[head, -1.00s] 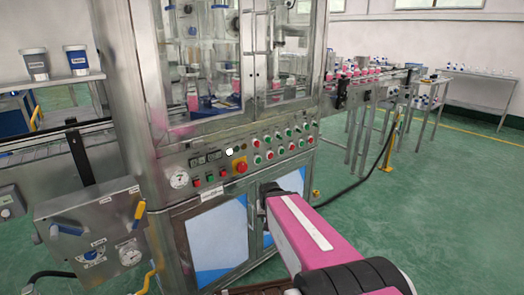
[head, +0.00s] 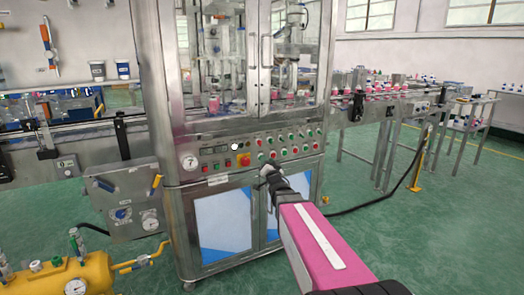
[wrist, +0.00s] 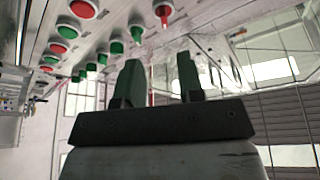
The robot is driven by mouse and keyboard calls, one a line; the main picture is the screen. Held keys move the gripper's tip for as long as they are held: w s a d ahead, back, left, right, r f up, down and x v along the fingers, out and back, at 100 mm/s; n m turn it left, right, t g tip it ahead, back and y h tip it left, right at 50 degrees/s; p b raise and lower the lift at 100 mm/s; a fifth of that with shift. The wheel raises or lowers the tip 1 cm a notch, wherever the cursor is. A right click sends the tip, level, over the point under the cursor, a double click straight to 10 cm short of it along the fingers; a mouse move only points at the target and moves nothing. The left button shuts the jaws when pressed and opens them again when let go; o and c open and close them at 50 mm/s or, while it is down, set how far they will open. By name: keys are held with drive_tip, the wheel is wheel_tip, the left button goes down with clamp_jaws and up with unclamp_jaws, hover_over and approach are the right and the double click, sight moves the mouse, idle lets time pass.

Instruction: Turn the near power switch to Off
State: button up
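The control panel (head: 222,160) on the front of the steel machine carries rows of red and green buttons, a red emergency button (head: 246,160), a white round knob (head: 237,147) and a pressure gauge (head: 190,162). I cannot tell for sure which control is the near power switch. My gripper (head: 268,172) is at the lower edge of the panel, below the right button rows. In the wrist view, the two fingers of my gripper (wrist: 160,75) stand apart with nothing between them. Red and green buttons (wrist: 116,46) lie above and left of the fingers.
A small box with a knob (head: 66,163) sits on the conveyor's front at left. A yellow tank (head: 70,280) stands at front left. Green floor (head: 430,240) at right is open, crossed by a black cable.

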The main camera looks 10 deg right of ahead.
sight(260, 143)
drive_tip(key=x, duration=1)
drive_tip(key=shift+w+a+r, duration=0.15)
drive_tip(key=shift+w+r, duration=0.05)
drive_tip(key=shift+r, duration=0.25)
clamp_jaws()
